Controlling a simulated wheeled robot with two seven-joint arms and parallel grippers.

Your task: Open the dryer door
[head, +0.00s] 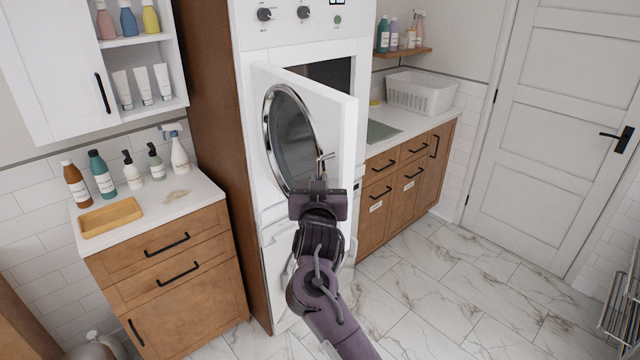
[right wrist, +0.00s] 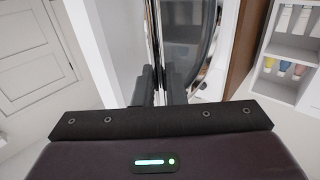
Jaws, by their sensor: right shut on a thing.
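The dryer door (head: 338,125) is a white panel with a round, chrome-rimmed dark window (head: 290,140). It stands ajar on the white dryer (head: 345,30), its right side swung out toward me, with a dark gap behind its top. My right gripper (head: 323,168) is in front of the door, right of the window, shut on the door handle (head: 326,157). The gripper hides most of the handle. In the right wrist view my right gripper's fingers (right wrist: 160,88) are closed beside the chrome rim (right wrist: 205,65). My left gripper is not in view.
A wooden cabinet with a white top (head: 180,190) stands left, holding several bottles and a wooden tray (head: 110,218). A low counter (head: 420,125) with a white basket (head: 418,92) is right of the dryer.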

